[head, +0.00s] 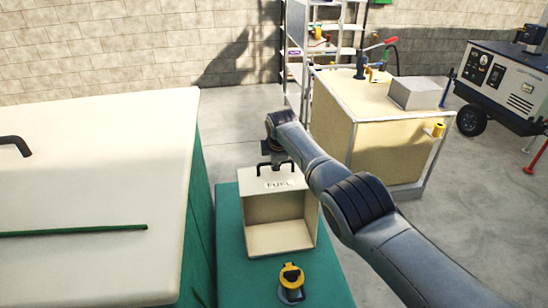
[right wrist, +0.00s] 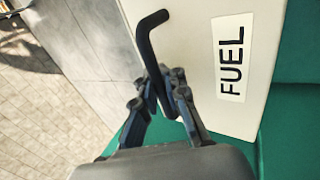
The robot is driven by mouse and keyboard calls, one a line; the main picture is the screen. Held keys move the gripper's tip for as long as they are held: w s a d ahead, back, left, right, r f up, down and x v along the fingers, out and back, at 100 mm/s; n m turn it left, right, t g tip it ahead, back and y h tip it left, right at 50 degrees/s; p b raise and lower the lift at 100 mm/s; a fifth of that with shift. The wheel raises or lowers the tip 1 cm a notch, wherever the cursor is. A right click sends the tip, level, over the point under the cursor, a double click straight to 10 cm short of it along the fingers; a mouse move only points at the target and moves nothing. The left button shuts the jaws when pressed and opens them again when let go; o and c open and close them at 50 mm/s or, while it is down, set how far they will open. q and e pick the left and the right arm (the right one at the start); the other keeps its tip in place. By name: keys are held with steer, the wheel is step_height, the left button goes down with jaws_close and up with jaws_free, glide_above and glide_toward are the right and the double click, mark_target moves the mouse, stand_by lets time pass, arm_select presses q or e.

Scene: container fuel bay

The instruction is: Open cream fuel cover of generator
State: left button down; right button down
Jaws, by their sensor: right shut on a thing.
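The cream fuel cover (head: 282,182) is a box-like hood marked FUEL on the green generator deck (head: 232,255). Its hollow inside faces me, and the yellow and black fuel cap (head: 291,277) is exposed in front of it. The cover and its label also show in the right wrist view (right wrist: 197,65). A bent black handle (right wrist: 146,38) is on the cover. My right gripper (right wrist: 168,88) is shut on this handle, at the cover's far edge in the head view. The arm partly hides the cover's right side there. My left gripper is out of view.
A large cream-topped green housing (head: 100,170) with a black handle stands close on the left. A beige tank (head: 350,130) with a metal frame stands behind my right arm. A wheeled generator (head: 505,80) is at far right; concrete floor between is free.

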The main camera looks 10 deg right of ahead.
steer(key=shift+r, duration=0.45)
steer(key=c, duration=1.4)
jaws_free()
steer(key=shift+s+f, duration=0.1)
steer(key=shift+f, duration=0.1)
steer(key=v, duration=1.2)
